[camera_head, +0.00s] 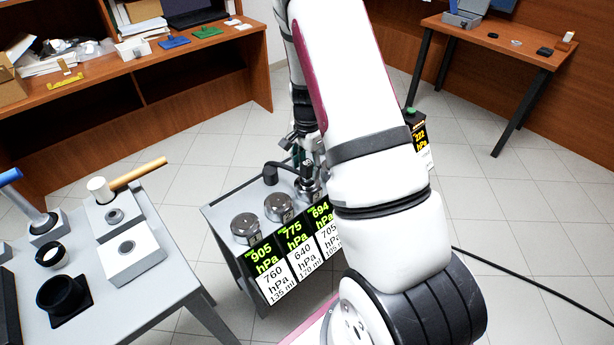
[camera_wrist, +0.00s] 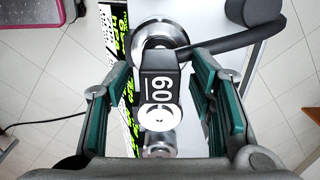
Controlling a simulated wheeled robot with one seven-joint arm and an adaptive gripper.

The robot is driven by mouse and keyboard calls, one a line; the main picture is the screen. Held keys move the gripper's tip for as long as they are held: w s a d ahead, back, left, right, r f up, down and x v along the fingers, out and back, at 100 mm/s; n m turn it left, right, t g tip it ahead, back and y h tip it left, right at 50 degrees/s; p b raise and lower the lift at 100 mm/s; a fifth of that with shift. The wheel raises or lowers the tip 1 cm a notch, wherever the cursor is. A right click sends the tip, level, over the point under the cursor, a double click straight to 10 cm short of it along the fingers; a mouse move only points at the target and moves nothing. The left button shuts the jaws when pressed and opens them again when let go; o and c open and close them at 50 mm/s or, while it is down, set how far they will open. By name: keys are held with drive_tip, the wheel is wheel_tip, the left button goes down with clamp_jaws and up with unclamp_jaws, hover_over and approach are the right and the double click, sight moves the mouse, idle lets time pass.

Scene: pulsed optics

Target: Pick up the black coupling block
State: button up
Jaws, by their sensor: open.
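The black coupling block (camera_wrist: 158,84) lies between my fingers in the wrist view, with white rotated lettering and a pale round disc at its lower end. A black hose or arm runs from it to a black cylinder (camera_wrist: 250,10) at the upper right; this cylinder (camera_head: 270,173) also shows in the head view. My gripper (camera_wrist: 161,82) is open, with teal pads on both sides of the block and visible gaps to it. In the head view my gripper (camera_head: 304,150) is over the far end of the grey trolley (camera_head: 222,215); the block is hard to make out there.
Metal-lidded vessels (camera_head: 279,207) stand in a row on the trolley, with pressure displays (camera_head: 265,255) along its front. A grey table (camera_head: 165,290) with fixtures and a mallet (camera_head: 137,173) is at left. A wooden desk (camera_head: 495,42) is at back right. A cable (camera_head: 530,283) crosses the floor.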

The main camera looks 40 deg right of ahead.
sight(309, 165)
clamp_jaws()
drive_tip(key=shift+r, duration=0.1)
drive_tip(key=shift+r, duration=0.55)
drive_tip(key=r, duration=0.1)
drive_tip(key=s+r, duration=0.1)
drive_tip(key=shift+a+r+p, duration=0.15)
drive_tip(key=shift+r+p, duration=0.15)
drive_tip(key=shift+p, duration=0.05)
drive_tip(key=s+a, duration=0.1)
drive_tip(key=s, duration=0.6)
drive_tip(key=s+a+r, duration=0.1)
drive_tip(key=s+a, duration=0.1)
drive_tip(key=s, duration=0.5)
drive_tip(key=shift+s+a+p, duration=0.25)
drive_tip(key=shift+s+p, duration=0.05)
drive_tip(key=shift+r, duration=0.1)
